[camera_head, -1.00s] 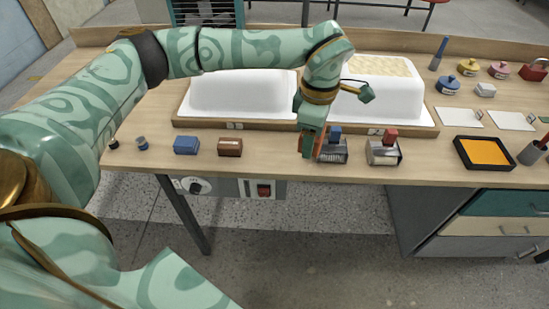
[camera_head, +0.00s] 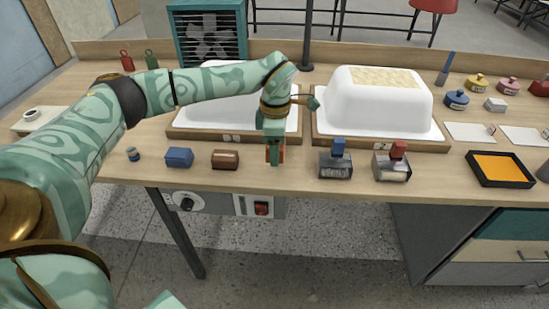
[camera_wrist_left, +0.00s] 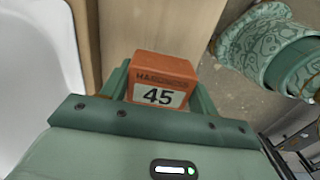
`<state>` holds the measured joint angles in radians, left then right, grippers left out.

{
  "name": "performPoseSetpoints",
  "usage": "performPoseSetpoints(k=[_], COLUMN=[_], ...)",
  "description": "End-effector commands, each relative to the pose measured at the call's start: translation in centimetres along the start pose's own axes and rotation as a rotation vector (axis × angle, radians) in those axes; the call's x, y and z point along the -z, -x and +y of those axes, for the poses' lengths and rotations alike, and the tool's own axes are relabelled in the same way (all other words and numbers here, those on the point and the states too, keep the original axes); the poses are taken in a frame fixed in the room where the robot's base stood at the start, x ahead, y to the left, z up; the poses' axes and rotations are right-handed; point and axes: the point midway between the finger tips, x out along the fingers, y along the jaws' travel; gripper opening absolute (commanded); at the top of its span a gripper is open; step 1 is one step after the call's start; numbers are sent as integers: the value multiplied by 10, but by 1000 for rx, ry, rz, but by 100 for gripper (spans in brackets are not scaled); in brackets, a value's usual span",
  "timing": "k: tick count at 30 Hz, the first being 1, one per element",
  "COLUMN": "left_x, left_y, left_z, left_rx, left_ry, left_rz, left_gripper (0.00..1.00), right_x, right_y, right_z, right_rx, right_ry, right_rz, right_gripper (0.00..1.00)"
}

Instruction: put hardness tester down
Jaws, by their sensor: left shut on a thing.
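The hardness tester (camera_wrist_left: 160,84) is an orange-brown block with a white display reading 45. In the left wrist view it sits between the green fingers of my left gripper (camera_wrist_left: 158,97), which is shut on it. In the head view my left gripper (camera_head: 274,152) points down over the front strip of the bench, in front of the left white shell. Only slivers of the orange tester (camera_head: 282,153) show beside the fingers there. I cannot tell whether the tester touches the bench top. My right gripper is not in view.
The wooden bench (camera_head: 230,182) has bare room around the gripper. A brown block (camera_head: 225,159) and a blue block (camera_head: 179,157) lie left. A blue-topped device (camera_head: 336,164) and red-topped device (camera_head: 392,166) stand right. White shells (camera_head: 225,100) (camera_head: 372,105) sit on boards behind.

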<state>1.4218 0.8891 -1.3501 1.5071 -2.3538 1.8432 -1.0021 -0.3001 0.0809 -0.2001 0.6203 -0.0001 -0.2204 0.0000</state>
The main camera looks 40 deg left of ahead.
Motion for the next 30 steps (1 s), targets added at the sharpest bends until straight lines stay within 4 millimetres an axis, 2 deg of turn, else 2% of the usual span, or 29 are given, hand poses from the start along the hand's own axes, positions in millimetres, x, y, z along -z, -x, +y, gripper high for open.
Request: performPoseSetpoints(k=[3,6,9,18,19,21,30], left_x=[7,6,7,6,6,6,6], left_y=[-29,-45,-44,-45,-45,-45,-43], left_z=[5,5,5,5,5,5,5], left_rx=[8,7,2,2,2,2,1], left_ry=[-1,-1,-1,0,0,0,-1], left_rz=[5,4,3,2,2,2,2], left_gripper=[42,42,38,38,68,82,82], right_x=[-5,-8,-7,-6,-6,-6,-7], right_y=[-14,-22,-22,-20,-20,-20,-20], right_z=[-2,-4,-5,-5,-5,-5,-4], right_rx=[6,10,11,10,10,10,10], right_ry=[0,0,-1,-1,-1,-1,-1], right_rz=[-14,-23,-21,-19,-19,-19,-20], right_gripper=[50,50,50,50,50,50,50])
